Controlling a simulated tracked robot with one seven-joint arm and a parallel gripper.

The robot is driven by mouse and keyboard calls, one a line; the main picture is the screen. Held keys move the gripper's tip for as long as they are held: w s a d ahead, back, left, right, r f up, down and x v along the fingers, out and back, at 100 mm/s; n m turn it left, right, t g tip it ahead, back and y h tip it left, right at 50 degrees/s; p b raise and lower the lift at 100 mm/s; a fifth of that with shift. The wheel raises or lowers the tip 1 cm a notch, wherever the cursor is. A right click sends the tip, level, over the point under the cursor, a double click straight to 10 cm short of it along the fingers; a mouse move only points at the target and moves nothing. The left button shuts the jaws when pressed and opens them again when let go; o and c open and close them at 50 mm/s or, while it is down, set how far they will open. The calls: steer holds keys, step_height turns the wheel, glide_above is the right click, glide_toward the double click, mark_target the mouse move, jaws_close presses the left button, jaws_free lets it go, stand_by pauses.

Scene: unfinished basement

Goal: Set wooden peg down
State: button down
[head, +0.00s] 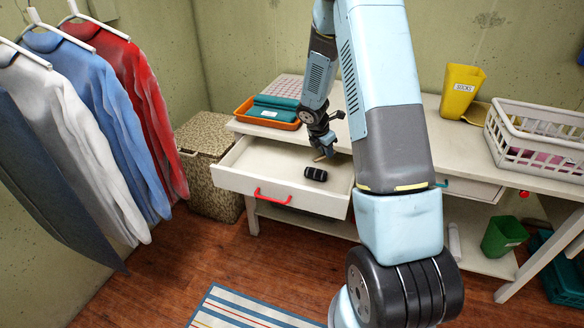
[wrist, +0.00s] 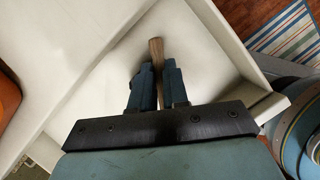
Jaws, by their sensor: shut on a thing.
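The wooden peg (wrist: 156,48) is held between the two dark blue fingers of my gripper (wrist: 159,84) in the wrist view. Its light brown tip sticks out past the fingertips and its other end is hidden by my gripper. I cannot tell whether the peg touches the drawer floor.
An orange tray (head: 268,115) with folded teal cloth stands on the tabletop behind. The drawer's left part is bare. A yellow bin (head: 460,92) and a white basket (head: 537,137) stand at right.

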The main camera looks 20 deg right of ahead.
steer(key=s+a+r+n+t+y, duration=0.1)
steer(key=s+a+n+t+y, duration=0.3)
steer(key=s+n, duration=0.85)
steer(key=n+g, duration=0.1)
steer(key=n, duration=0.2)
glide_toward(294, 180)
steer(key=shift+w+d+f+y, duration=0.15)
steer(key=shift+w+f+y, duration=0.05)
steer(key=shift+w+f, duration=0.3)
steer(key=shift+w+d+f+y, duration=0.2)
steer(key=shift+w+f, duration=0.2)
steer(key=shift+w, duration=0.05)
steer(key=shift+w+a+f, duration=0.15)
steer(key=shift+w+f, duration=0.1)
steer(key=shift+f, duration=0.1)
steer(key=shift+w+f, duration=0.15)
steer(key=shift+f, duration=1.5)
steer(key=c, duration=1.1)
jaws_free()
steer(key=shift+a, duration=0.1)
